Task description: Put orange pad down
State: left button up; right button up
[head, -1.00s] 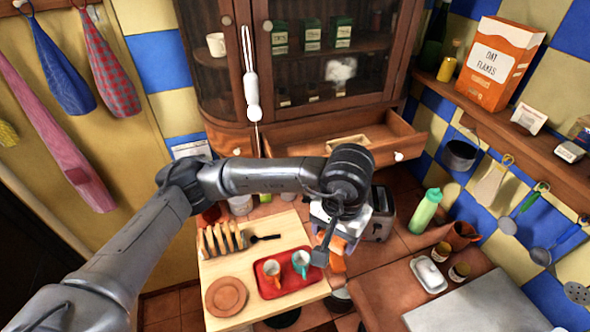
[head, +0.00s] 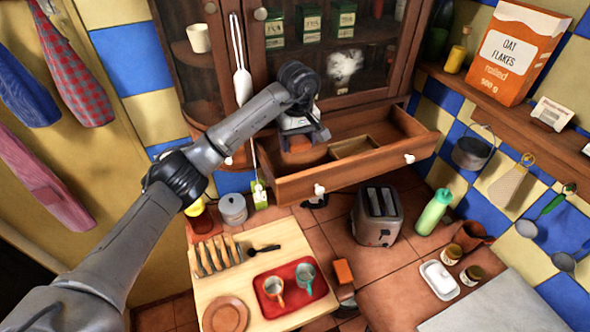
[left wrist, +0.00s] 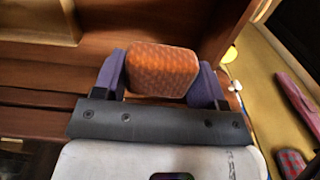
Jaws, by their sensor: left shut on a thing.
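The orange pad (left wrist: 163,70), a rounded block with a textured face, sits between the two purple fingers of my left gripper (left wrist: 163,78) in the left wrist view. The gripper is shut on it. In the head view my left gripper (head: 303,138) is over the left part of the open wooden drawer (head: 335,180). The gripper and wrist largely hide the pad there. I cannot tell whether the pad touches the drawer bottom. My right gripper is not in view.
The drawer juts from under the glass cabinet (head: 325,60); its middle holds a small divided section (head: 353,147), and its right part looks clear. Below stand a toaster (head: 378,215), a green bottle (head: 433,212), another orange block (head: 343,272) and a red tray (head: 268,308).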

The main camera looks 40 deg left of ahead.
pick_arm(q)
jog(key=p, duration=0.1)
send_over(298, 169)
jog(key=s+d, duration=0.2)
jog(key=f, duration=0.5)
jog(key=shift+s+a, duration=0.1)
jog(key=shift+a, duration=0.1)
jog(key=shift+f+p, duration=0.85)
jog(key=shift+f, duration=1.5)
jog(key=shift+f, duration=0.2)
jog(key=o, duration=0.9)
jog(key=shift+c, duration=0.2)
jog(key=shift+r, duration=0.1)
